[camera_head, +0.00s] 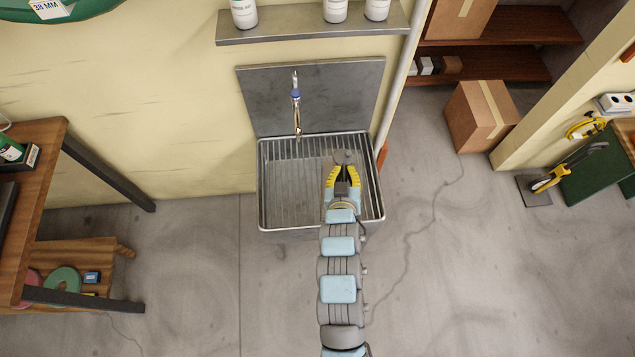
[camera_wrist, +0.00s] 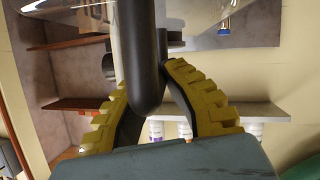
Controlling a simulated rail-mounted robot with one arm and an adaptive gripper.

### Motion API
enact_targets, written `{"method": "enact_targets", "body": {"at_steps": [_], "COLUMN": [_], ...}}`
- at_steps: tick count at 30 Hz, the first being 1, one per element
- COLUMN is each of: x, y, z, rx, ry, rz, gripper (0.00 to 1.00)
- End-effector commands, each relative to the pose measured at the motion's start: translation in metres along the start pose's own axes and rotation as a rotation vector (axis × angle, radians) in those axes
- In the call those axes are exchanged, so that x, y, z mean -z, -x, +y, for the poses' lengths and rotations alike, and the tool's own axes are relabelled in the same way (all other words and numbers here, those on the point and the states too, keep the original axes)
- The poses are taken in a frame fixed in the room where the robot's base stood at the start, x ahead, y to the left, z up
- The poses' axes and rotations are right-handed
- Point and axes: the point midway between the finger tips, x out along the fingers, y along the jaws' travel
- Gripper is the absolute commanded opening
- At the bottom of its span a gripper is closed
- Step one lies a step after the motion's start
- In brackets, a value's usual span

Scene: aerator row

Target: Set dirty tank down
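My gripper (camera_head: 343,166) has yellow fingers and is over the right half of the metal sink (camera_head: 290,190). In the wrist view my gripper (camera_wrist: 160,62) has its fingers drawn together around a dark, rounded handle (camera_wrist: 146,65). Beyond the handle, a clear, curved tank (camera_wrist: 85,12) fills the top of the wrist view. In the head view only a small grey part (camera_head: 344,156) shows at the fingertips; the clear body is hard to make out there. I cannot tell whether the tank touches the sink's ribbed floor or how dirty it is.
A blue-topped tap (camera_head: 296,105) stands at the sink's back, left of my gripper. A metal shelf (camera_head: 300,30) with several white bottles hangs above. A cardboard box (camera_head: 482,115) is on the floor at right. A wooden bench (camera_head: 40,190) is at left. The sink's left half is clear.

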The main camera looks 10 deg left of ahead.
Motion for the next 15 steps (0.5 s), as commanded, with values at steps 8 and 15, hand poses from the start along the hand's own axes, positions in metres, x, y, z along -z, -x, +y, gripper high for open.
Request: {"method": "enact_targets", "body": {"at_steps": [8,15], "x": [-0.016,-0.027], "y": [-0.027,-0.047], "z": [0.0,0.001], "rx": [0.016,0.031], "ry": [0.003,0.009], "rz": [0.015,0.019], "gripper": [0.0,0.0]}}
